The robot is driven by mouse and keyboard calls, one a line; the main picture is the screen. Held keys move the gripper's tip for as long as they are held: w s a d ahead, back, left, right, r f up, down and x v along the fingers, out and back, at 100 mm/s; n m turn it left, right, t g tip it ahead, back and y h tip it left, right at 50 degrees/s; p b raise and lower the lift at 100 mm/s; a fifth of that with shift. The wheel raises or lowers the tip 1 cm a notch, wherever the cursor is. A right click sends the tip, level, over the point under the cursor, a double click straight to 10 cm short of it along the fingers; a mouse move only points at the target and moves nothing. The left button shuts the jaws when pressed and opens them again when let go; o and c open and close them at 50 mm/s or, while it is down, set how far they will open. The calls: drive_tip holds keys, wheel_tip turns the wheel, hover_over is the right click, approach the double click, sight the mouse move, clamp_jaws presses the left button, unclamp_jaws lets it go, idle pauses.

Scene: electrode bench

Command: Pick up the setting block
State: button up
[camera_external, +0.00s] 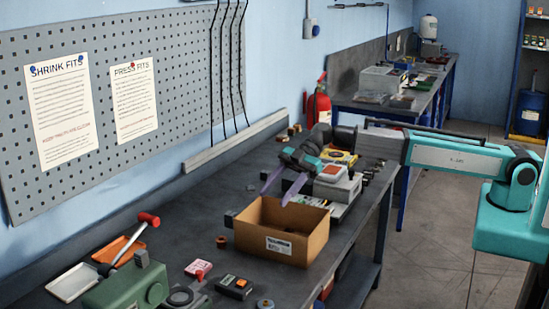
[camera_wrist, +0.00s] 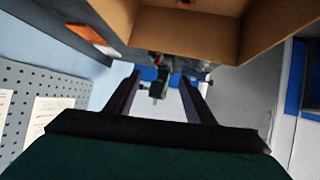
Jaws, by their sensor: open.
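I cannot tell for sure which object is the setting block. A small dark block (camera_external: 230,219) shows at the left side of the open cardboard box (camera_external: 282,246), and dark contents low inside the box are too unclear to name. The box (camera_wrist: 190,26) fills the top of that view.
A green machine (camera_external: 125,288), an orange tray (camera_external: 119,248), a white tray (camera_external: 72,282) and a black meter (camera_external: 235,287) stand at the front left. A grey-white device (camera_external: 338,187) stands close behind the box. Some bench surface (camera_external: 190,233) left of the box is clear.

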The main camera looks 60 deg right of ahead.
drive_tip(key=w+d+f+g+b, duration=0.1)
drive_tip(key=w+d+f, duration=0.1)
drive_tip(key=w+d, duration=0.4)
drive_tip(key=w+d+f+g+y+b, duration=0.1)
drive_tip(key=w+d+f, duration=0.2)
drive_tip(key=w+d, duration=0.2)
drive_tip(key=w+d+f+n+b, duration=0.1)
drive_tip(key=w+d+f+b, duration=0.1)
drive_tip(key=w+d, duration=0.4)
drive_tip(key=shift+w+d+f+g+y, duration=0.4)
drive_tip(key=shift+w+f, duration=0.15)
drive_tip(key=shift+w, duration=0.3)
drive_tip(key=shift+a, duration=0.15)
drive_tip(key=p, duration=0.2)
approach(229, 216)
drive_tip(key=shift+w+f, duration=0.1)
drive_tip(key=shift+f, duration=0.15)
drive_tip(key=shift+x, duration=0.75)
drive_tip(key=shift+a+f+p, duration=0.1)
drive_tip(key=shift+p, duration=0.25)
drive_tip(key=shift+p+x, duration=1.4)
drive_tip(key=shift+x, duration=1.1)
drive_tip(key=shift+f, duration=0.2)
